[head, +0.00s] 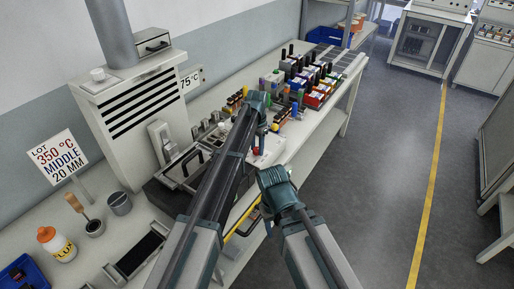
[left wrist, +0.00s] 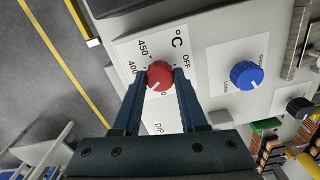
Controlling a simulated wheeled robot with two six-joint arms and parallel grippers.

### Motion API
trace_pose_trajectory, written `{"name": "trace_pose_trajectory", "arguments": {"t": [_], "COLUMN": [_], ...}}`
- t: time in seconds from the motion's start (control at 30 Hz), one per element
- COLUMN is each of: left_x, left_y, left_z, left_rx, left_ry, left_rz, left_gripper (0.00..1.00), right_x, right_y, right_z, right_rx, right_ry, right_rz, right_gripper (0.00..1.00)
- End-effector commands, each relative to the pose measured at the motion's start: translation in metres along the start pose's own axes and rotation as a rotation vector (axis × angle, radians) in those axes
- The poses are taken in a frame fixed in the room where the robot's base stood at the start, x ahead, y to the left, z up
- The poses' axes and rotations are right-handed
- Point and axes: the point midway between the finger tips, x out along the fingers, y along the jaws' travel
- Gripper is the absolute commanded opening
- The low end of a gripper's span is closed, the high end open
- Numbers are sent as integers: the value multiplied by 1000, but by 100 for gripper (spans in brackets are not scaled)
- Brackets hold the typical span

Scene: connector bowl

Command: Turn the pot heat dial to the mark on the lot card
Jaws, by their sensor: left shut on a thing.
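The lot card (head: 58,158) at the left of the head view reads LOT 350 °C, MIDDLE, 20 MM. The red pot heat dial (left wrist: 160,75) is in the middle of the left wrist view, on a white scale plate marked °C; it also shows small in the head view (head: 255,151). My left gripper (left wrist: 160,72) is shut on the dial, one finger each side. The dial's white pointer line faces lower left, below the 400 label. The number there is hidden by the left finger; 450 and OFF are readable. My right arm's fingers do not show.
A blue knob (left wrist: 244,74) sits beside the red dial on the same panel. Colourful connector parts (head: 312,83) crowd the bench farther back. Open floor lies right.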

Motion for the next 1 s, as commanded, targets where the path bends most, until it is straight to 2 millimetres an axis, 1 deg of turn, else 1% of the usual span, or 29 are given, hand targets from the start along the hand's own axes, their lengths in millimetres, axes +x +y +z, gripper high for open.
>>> {"name": "trace_pose_trajectory", "arguments": {"t": [0.3,0.7,0.73,0.8,0.9,1.0], "left_x": [0,0,0,0,0,0], "left_y": [0,0,0,0,0,0], "left_z": [0,0,0,0,0,0], "left_rx": [66,71,71,71,71,70], "left_ry": [0,0,0,0,0,0], "left_rz": [0,0,0,0,0,0], "left_gripper": [0,0,44,56,72,72], "right_x": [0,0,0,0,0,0], "right_y": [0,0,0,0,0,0], "right_z": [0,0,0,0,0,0], "right_rx": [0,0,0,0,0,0], "right_ry": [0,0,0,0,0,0], "right_rz": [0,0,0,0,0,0], "right_gripper": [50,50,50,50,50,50]}}
